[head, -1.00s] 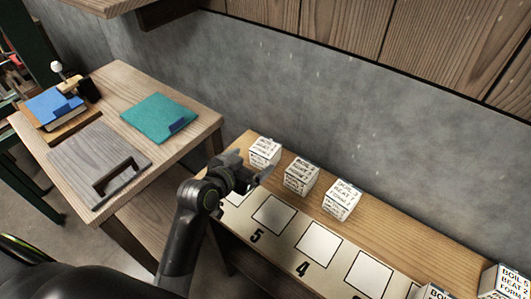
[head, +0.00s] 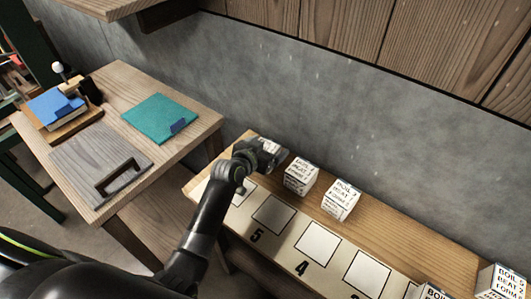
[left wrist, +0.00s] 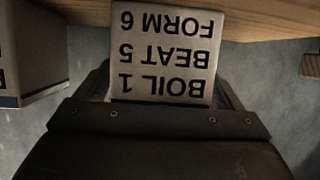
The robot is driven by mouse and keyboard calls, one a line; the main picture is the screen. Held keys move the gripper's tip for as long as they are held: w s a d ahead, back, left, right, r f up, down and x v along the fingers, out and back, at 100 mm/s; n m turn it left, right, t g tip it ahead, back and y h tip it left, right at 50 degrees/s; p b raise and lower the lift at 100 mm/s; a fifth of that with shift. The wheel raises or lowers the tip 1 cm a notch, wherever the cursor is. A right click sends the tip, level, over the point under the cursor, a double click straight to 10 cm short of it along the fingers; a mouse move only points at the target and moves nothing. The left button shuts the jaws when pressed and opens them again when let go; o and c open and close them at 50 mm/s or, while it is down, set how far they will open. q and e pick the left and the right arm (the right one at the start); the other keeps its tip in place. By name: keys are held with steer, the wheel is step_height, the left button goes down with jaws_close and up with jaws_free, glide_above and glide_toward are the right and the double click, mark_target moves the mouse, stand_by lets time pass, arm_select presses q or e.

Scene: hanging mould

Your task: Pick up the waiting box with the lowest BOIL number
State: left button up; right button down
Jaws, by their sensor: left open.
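A white box (left wrist: 165,50) fills the top middle of the left wrist view, its print upside down: BOIL 1, BEAT 5, FORM 6. My left gripper (head: 272,156) is open at the leftmost box in the head view and mostly hides it. In the left wrist view its fingers lie either side of the BOIL 1 box; contact cannot be told. To its right on the bench stand a second box (head: 301,176), its number hard to read, and a third box (head: 341,200) that seems to read BOIL 3. My right gripper is not in view.
The bench (head: 400,236) has a strip of numbered squares (head: 317,243) along its front and a grey wall behind. More boxes (head: 501,282) stand at the lower right. A side table (head: 190,105) at left holds a teal folder (head: 157,117) and a grey board (head: 98,158).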

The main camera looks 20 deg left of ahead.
arm_select(q)
steer(key=shift+w+d+f, duration=0.15)
steer(key=shift+w, duration=0.2)
steer(key=shift+c, duration=0.4)
steer(key=c, duration=1.1)
